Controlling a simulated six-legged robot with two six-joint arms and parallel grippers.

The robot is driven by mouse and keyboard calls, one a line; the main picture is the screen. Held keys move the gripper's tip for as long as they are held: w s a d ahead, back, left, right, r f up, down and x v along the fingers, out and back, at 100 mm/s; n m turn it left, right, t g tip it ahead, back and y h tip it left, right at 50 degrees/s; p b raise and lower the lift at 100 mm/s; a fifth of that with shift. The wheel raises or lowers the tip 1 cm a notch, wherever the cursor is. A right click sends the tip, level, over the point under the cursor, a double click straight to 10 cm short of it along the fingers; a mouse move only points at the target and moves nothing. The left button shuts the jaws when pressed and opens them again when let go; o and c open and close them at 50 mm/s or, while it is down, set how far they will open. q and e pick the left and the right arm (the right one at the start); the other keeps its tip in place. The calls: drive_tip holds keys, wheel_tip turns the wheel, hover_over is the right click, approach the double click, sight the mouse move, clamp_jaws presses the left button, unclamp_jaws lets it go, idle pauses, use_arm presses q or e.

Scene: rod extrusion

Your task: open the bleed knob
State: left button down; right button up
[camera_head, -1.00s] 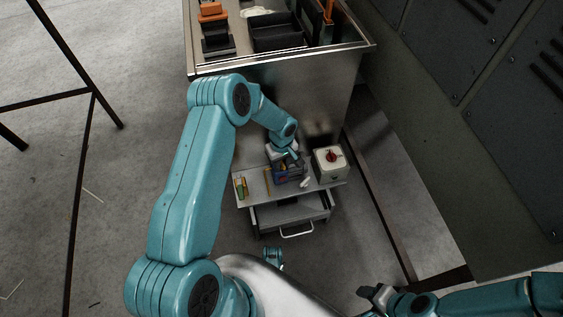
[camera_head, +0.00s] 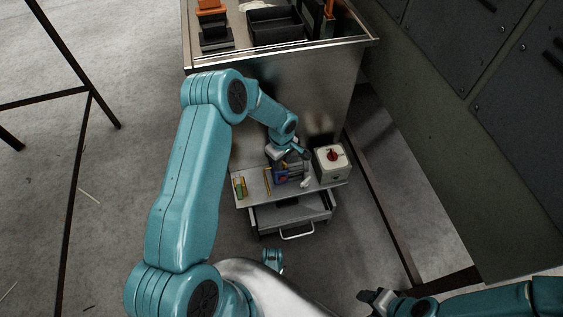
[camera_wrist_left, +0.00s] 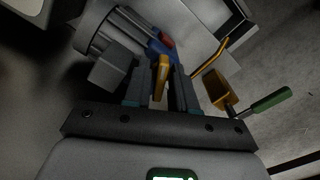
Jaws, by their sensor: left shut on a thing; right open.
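A small device (camera_head: 291,173) with blue, red and grey parts stands on the small cabinet, partly hidden by my left wrist. In the left wrist view it shows as a grey cylinder and block (camera_wrist_left: 110,68) with blue and red parts behind. My left gripper (camera_wrist_left: 162,84) is at this device, shut on a yellow-orange piece (camera_wrist_left: 161,72) between its fingers. This piece may be the bleed knob; its lower end is hidden. In the head view the left fingertips are small and hard to make out. My right gripper (camera_head: 374,299) is open and empty at the lower right, far from the device.
The cabinet top (camera_head: 254,187) also holds a white box with a red knob (camera_head: 332,160) and a yellow container with a green-handled tool (camera_head: 240,186). The drawer (camera_head: 290,213) below is pulled out. A metal bench (camera_head: 300,80) stands behind; grey panels line the right.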

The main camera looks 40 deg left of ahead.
idle(0.3)
use_arm(q)
drive_tip(key=shift+f+n+b, duration=0.15)
drive_tip(key=shift+n+b, duration=0.35)
drive_tip(key=shift+b, duration=0.1)
drive_tip(key=shift+n+b, duration=0.4)
drive_tip(key=shift+n, duration=0.2)
drive_tip(key=shift+n+b, duration=0.4)
drive_tip(key=shift+b, duration=0.2)
drive_tip(key=shift+n+b, duration=0.4)
drive_tip(key=shift+n, duration=0.2)
